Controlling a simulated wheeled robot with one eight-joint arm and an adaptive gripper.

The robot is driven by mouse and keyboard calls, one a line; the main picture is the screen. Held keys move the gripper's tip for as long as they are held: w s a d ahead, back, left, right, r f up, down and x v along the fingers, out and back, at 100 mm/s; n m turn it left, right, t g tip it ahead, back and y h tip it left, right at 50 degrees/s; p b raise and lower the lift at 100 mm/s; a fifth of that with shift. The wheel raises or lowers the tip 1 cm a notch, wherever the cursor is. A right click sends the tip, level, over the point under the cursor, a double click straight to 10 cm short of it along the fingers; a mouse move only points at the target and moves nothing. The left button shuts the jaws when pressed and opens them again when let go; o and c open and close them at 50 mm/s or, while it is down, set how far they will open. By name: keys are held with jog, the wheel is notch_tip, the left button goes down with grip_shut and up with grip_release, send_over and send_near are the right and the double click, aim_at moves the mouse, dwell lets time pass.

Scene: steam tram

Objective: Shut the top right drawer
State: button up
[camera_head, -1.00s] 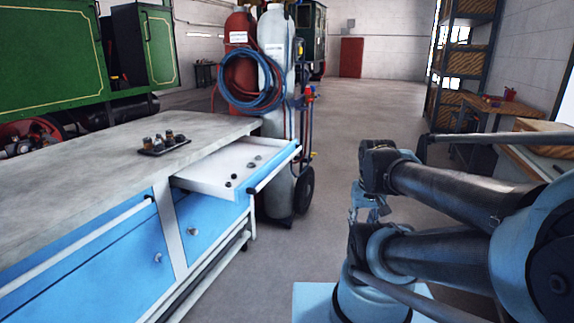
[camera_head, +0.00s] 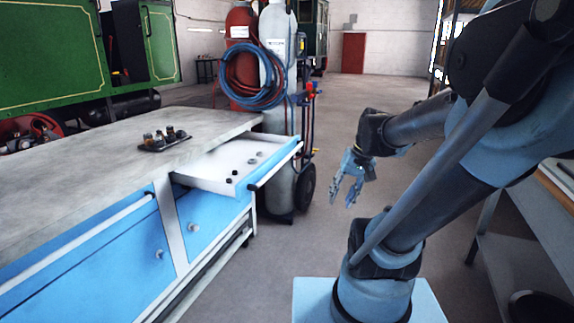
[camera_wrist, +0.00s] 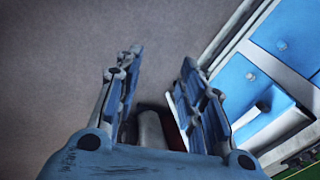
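The top right drawer (camera_head: 222,168) is pulled out of the blue workbench. It is a white tray with a blue front (camera_head: 275,163), and several small dark and grey parts lie in it. My gripper (camera_head: 343,190) is in the air to the right of the drawer front, apart from it. Its fingers (camera_wrist: 160,75) are spread and nothing is between them. In the wrist view, the blue bench fronts (camera_wrist: 250,90) show on the right, beyond the right finger; part of the view there is hidden by the finger.
The grey benchtop (camera_head: 90,175) carries a small tray of jars (camera_head: 165,142). A cart with a red cylinder (camera_head: 240,35) and a grey cylinder (camera_head: 277,100), with coiled hoses (camera_head: 250,80), stands right behind the drawer. The floor between the bench and my base is clear.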

jog(key=w+a+r+g+y, duration=0.1)
jog(key=w+a+r+y, duration=0.2)
jog(key=w, duration=0.8)
jog(key=w+a+r+y, duration=0.1)
jog(key=w+a+y, duration=0.3)
jog(key=w, duration=0.7)
jog(key=n+g+y, duration=0.1)
jog(key=y, duration=0.7)
send_near(285, 162)
jog(key=a, duration=0.9)
jog(key=shift+s+a+r, duration=0.1)
jog(key=shift+r, duration=0.05)
grip_shut()
